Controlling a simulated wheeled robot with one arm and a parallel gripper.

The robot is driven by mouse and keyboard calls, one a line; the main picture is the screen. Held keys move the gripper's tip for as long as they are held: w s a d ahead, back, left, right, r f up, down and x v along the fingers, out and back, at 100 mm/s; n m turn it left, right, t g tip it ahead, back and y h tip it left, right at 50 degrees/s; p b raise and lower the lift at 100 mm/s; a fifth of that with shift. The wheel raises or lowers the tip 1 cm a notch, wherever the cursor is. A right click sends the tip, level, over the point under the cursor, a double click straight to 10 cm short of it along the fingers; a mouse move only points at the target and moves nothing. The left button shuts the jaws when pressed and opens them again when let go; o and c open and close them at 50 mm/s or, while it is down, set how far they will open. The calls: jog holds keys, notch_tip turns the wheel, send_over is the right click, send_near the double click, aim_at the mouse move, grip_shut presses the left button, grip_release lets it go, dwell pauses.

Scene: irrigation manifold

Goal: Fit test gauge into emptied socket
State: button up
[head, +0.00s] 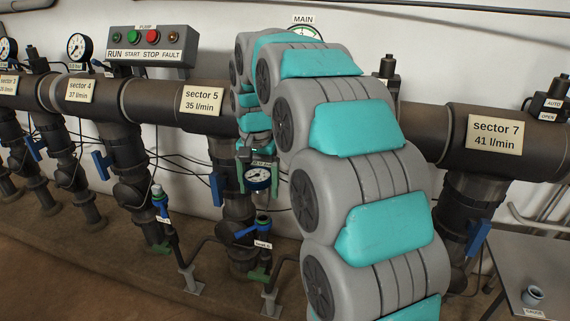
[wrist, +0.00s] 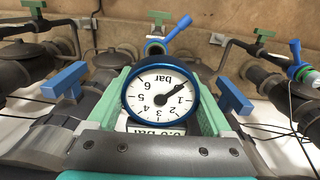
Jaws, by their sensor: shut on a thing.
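My gripper (head: 257,176) is shut on the test gauge (head: 258,179), a round white dial with a dark blue rim. In the wrist view the gauge (wrist: 161,95) sits between the two green fingers (wrist: 162,90), its numerals upside down and its needle towards the low end. In the head view it hangs in front of the sector 5 pipework, above a small standpipe (head: 263,224) with a green-topped fitting, a blue lever and a label. They look apart. In the wrist view a blue-levered fitting (wrist: 155,46) shows just beyond the gauge. The socket mouth cannot be made out; the gauge's stem is hidden.
A similar standpipe (head: 160,200) stands to the left. Blue valve handles (head: 217,190) and thin black cables lie close around my gripper. The large manifold pipe (head: 140,98) runs behind.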

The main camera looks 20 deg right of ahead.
jog(key=shift+s+d+r, duration=0.15)
jog(key=shift+d+r, duration=0.25)
jog(key=shift+d, duration=0.05)
jog(key=shift+f+b, duration=0.6)
jog(key=shift+f, duration=1.15)
jog(key=shift+s+a+f+b, duration=0.1)
jog(key=shift+f+b, duration=0.8)
jog(key=shift+f, duration=1.55)
dwell(1.8)
jog(key=o, duration=1.1)
jog(key=shift+o, duration=0.2)
